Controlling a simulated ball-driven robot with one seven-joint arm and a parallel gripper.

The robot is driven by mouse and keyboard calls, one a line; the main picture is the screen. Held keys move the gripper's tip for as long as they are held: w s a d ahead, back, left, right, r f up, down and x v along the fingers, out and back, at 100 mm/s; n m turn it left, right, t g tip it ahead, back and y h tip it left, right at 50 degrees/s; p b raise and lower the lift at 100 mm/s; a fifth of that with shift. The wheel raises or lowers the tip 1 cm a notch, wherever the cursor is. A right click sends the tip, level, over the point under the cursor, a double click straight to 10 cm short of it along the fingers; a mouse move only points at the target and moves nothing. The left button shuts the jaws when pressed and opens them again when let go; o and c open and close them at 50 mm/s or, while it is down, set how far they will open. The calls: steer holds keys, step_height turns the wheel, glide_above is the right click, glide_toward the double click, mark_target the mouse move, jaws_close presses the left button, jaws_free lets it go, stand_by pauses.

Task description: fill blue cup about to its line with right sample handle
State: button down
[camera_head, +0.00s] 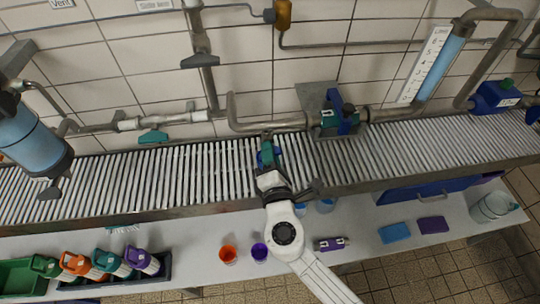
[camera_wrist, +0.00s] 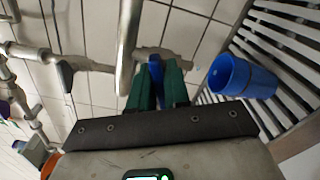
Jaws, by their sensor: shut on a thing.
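My gripper (camera_head: 267,153) reaches across the roller conveyor to the pipework by the tiled wall. In the wrist view its green fingers (camera_wrist: 159,82) are shut on a narrow blue handle (camera_wrist: 156,68), just in front of a grey pipe (camera_wrist: 128,45). Most of the handle is hidden between the fingers. The blue cup (camera_wrist: 243,77) stands on the rollers to the right of the fingers in the wrist view, apart from them. In the head view my gripper and arm largely hide this spot.
The roller conveyor (camera_head: 400,152) is mostly clear. A blue valve (camera_head: 343,120) sits on the pipe to the right.

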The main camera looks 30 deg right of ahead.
steer(key=m+b, duration=0.1)
steer(key=b, duration=0.1)
steer(key=m+b, duration=0.1)
steer(key=shift+f+m+b, duration=0.3)
steer(key=shift+m+b, duration=0.05)
steer(key=shift+m, duration=0.05)
steer(key=shift+r+m+b, duration=0.15)
steer(key=shift+m+b, duration=0.95)
steer(key=shift+b, duration=0.1)
steer(key=c, duration=1.2)
jaws_free()
steer(key=shift+r, duration=0.1)
steer(key=b+v, duration=0.1)
steer(key=v, duration=0.9)
steer(key=shift+s+a+b, duration=0.1)
steer(key=shift+s+b, duration=0.25)
steer(key=shift+s, duration=0.05)
